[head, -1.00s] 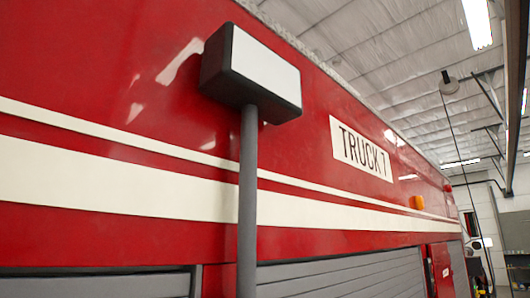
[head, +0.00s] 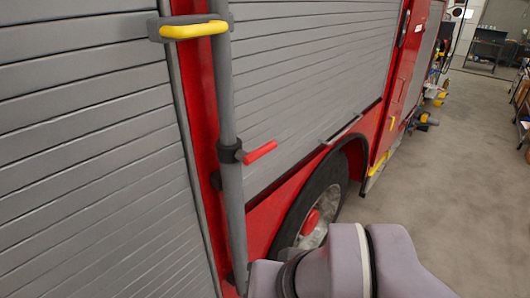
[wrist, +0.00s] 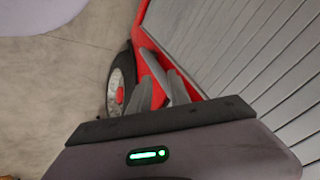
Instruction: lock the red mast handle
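The red mast handle (head: 260,153) is a short red lever in the head view. It sticks out to the right from a black collar (head: 229,152) on the grey mast pole (head: 224,90), which runs down the side of the red truck. My gripper's fingers are out of the head view, where only my arm shows at the bottom. In the wrist view, grey finger-like pieces of my gripper (wrist: 165,85) show beyond its dark body with a green light. Their gap is unclear. I cannot make out the red handle there, and nothing is seen held.
A yellow handle (head: 194,30) on a grey bracket is higher on the mast. Grey roller shutters (head: 310,75) flank the pole. The truck's wheel (head: 312,212) is behind, to the right. Open floor (head: 440,210) lies at the right.

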